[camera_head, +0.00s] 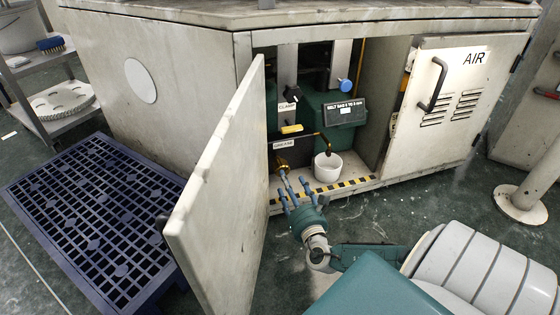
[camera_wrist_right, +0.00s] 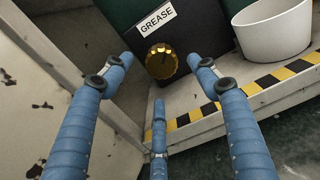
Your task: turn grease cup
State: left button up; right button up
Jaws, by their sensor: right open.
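The grease cup (camera_wrist_right: 161,61) is a round brass knob on a dark block below a "GREASE" label (camera_wrist_right: 157,16). In the head view the grease cup (camera_head: 281,168) sits low inside the open cabinet, partly behind my gripper's fingers. My right gripper (camera_head: 291,186) is at the cabinet opening, in front of and just below the cup. In the wrist view my right gripper (camera_wrist_right: 160,80) has its blue fingers spread, with the cup beyond and between the upper two tips. It holds nothing, and the fingers look apart from the cup. My left gripper is not in view.
A white pot (camera_head: 328,167) stands right of the cup, under a bent pipe. The open cabinet door (camera_head: 220,195) stands close to the left of my gripper. A striped black-and-yellow sill (camera_head: 345,185) edges the opening. The AIR door (camera_head: 437,105) is shut. A blue pallet (camera_head: 90,215) lies left.

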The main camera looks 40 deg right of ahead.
aim_at(282, 168)
jog(key=b+x, duration=0.3)
jog(key=x, duration=0.4)
jog(key=shift+w+d+f+b, duration=0.1)
jog(key=shift+w+f+b, duration=0.05)
jog(key=shift+b, duration=0.25)
jog(key=shift+w+d, duration=0.25)
jog(key=shift+w, duration=0.2)
jog(key=c, duration=1.2)
